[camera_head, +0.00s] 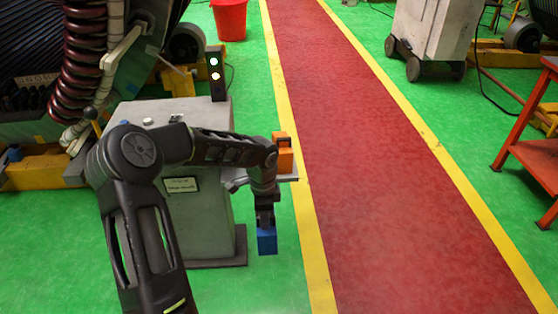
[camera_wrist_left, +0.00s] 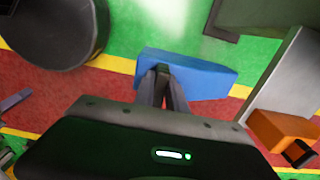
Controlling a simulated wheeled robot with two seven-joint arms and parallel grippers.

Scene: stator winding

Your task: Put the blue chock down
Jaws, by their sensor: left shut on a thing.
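The blue chock (camera_head: 267,242) is held in my left gripper (camera_head: 265,224), which points down beside the grey cabinet. The chock hangs in the air above the green floor near the yellow line. In the left wrist view the chock (camera_wrist_left: 205,77) is a blue wedge-like block, and the fingers of my left gripper (camera_wrist_left: 163,80) are shut on it. Part of the chock is hidden behind the fingers. My right gripper does not show in either view.
A grey cabinet (camera_head: 203,222) with a signal light (camera_head: 216,75) stands behind my left arm. An orange object (camera_head: 283,155) sits on its side shelf (camera_head: 289,178). A red walkway (camera_head: 390,190) lies clear to the right. A red table (camera_head: 540,155) stands at far right.

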